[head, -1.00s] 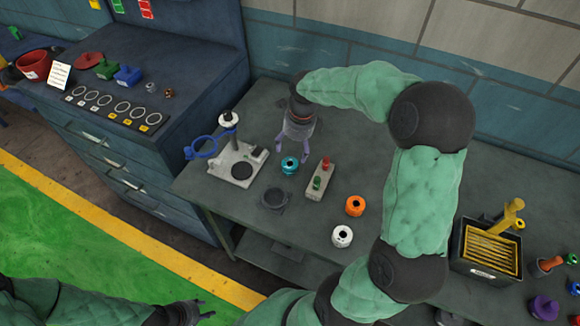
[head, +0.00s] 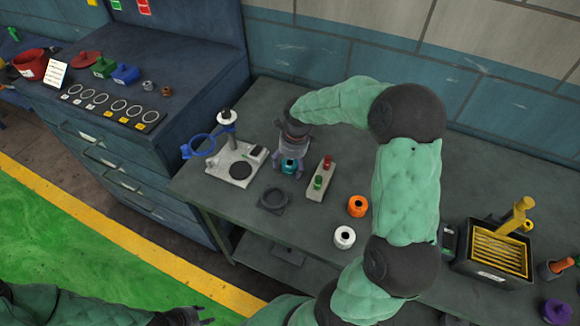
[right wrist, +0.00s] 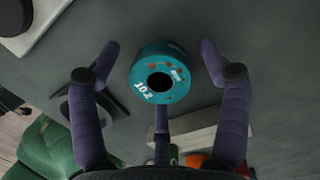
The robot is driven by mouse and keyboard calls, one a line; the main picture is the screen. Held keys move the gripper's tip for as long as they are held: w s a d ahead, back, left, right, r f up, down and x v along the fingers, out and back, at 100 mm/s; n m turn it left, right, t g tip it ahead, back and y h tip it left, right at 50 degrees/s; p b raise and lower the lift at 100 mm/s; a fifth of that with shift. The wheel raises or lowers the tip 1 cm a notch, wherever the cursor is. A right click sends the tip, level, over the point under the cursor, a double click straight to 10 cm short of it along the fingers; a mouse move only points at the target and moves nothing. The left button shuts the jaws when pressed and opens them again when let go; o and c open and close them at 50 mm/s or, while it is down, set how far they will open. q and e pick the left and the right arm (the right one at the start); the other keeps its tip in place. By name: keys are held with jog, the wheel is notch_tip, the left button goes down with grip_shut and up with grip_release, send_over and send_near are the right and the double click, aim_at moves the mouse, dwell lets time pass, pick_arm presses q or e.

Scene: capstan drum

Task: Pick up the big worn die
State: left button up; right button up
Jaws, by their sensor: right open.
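A teal ring-shaped die (head: 289,166) stands on the grey bench. In the right wrist view the teal die (right wrist: 160,80) shows a dark bore, the marking "10.2" and orange-brown worn patches on its face. My right gripper (head: 289,172) is open, with its fingers on either side of the teal die; in the right wrist view gaps show between both fingers (right wrist: 158,48) and the die. An orange die (head: 357,206) and a white die (head: 344,237) stand apart to the right. My left gripper (head: 196,316) is at the bottom edge, its jaw state unclear.
A block with red and green knobs (head: 321,180) stands close right of the teal die. A black box with yellow slats (head: 490,268) sits far right.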

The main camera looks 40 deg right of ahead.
grip_shut()
jog(key=shift+r, duration=0.1)
